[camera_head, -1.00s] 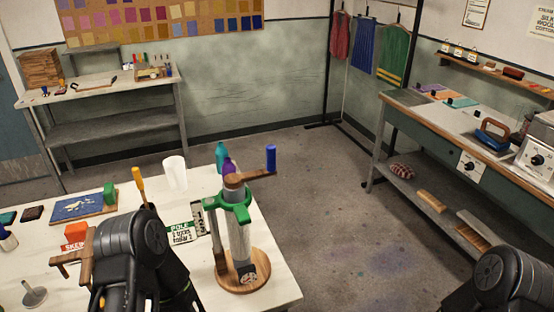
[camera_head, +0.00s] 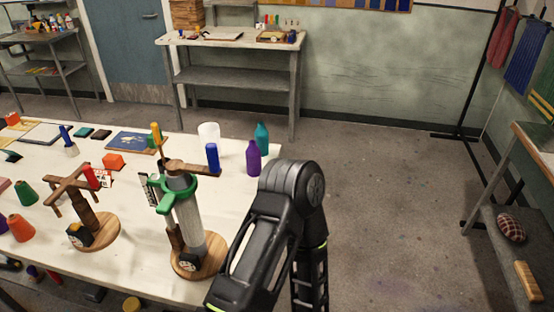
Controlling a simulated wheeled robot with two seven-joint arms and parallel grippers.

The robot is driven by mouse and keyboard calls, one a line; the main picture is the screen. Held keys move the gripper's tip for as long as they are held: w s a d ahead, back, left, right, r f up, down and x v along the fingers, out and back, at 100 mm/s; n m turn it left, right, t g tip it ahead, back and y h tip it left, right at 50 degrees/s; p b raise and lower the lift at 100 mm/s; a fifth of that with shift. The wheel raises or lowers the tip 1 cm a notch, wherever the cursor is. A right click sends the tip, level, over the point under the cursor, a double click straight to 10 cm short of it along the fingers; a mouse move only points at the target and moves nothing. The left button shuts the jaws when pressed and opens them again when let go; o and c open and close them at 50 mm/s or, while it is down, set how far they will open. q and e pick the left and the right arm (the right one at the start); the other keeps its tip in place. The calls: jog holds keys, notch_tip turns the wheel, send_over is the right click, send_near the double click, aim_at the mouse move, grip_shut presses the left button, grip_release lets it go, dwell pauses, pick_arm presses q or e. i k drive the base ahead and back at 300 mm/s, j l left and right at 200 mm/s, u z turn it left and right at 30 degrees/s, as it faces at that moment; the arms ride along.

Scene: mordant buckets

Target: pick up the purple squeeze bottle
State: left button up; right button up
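The purple squeeze bottle (camera_head: 253,159) stands upright near the far right edge of the white table (camera_head: 130,262). A teal bottle (camera_head: 262,138) stands just behind it and slightly right. The purple bottle is unobstructed, with nothing holding it.
A white cup (camera_head: 208,136) stands behind the crank. Another wooden stand (camera_head: 86,219) is farther left.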

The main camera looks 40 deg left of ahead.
aim_at(254, 154)
jog(key=u, duration=2.65)
